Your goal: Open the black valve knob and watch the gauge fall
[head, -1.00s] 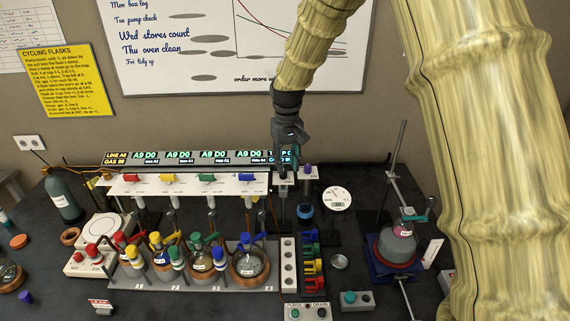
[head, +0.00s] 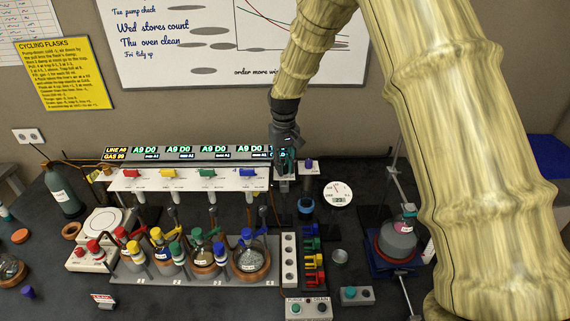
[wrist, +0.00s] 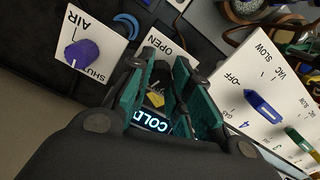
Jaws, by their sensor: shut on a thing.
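In the wrist view, the black valve knob (wrist: 159,80) is between the teal fingers of my gripper (wrist: 158,92), mostly hidden by them, on a white plate marked OPEN. My gripper is shut on it. In the head view, my gripper (head: 285,168) points down at the right end of the valve rack and covers the knob. The round white gauge (head: 338,189) stands just right of it, with a small digital readout that seems to read 23; the needle is too small to read surely.
A purple AIR knob (wrist: 82,53) sits close beside my gripper. On its other side is a white panel with a blue valve (wrist: 263,106). Several flasks stand in front on a grey rack (head: 190,280). A red-and-blue stand (head: 375,262) is at right.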

